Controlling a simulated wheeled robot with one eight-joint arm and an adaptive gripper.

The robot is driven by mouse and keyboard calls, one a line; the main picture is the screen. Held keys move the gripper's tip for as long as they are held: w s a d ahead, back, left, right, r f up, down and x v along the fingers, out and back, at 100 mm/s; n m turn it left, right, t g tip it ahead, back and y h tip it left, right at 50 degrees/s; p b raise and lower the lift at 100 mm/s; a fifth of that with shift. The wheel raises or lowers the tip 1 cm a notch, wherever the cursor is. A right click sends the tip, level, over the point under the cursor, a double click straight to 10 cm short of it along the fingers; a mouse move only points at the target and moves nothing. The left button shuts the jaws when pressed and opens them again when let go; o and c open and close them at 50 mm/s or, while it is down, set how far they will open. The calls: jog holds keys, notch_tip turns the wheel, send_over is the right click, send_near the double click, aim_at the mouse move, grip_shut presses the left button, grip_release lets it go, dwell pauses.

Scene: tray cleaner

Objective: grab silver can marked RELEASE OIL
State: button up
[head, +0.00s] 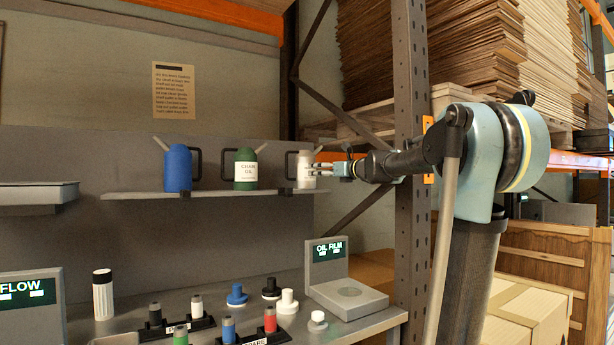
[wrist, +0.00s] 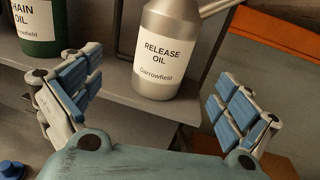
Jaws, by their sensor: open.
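The silver can marked RELEASE OIL (wrist: 167,55) stands upright on the shelf in the wrist view, with its spout pointing up to the right. In the head view the silver can (head: 305,172) is at the right end of the shelf, partly hidden behind my gripper's fingers. My gripper (wrist: 155,103) is open, with its two blue-padded fingers spread wide to the left and right of the can. The can stands ahead of the fingers and nothing is held. In the head view my gripper (head: 325,170) reaches the can from the right.
A green CHAIN OIL can (head: 245,170) and a blue can (head: 178,169) stand left on the same shelf (head: 140,194). An upright rack post (head: 413,150) is near my arm. The bench below holds bottles and an OIL FILM device (head: 345,290).

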aim_at(312, 170)
jog(key=x, duration=0.6)
jog(key=shift+w+d, duration=0.15)
jog(key=shift+w, duration=0.35)
jog(key=shift+x, duration=2.6)
jog(key=shift+r, duration=0.1)
jog(key=c, duration=2)
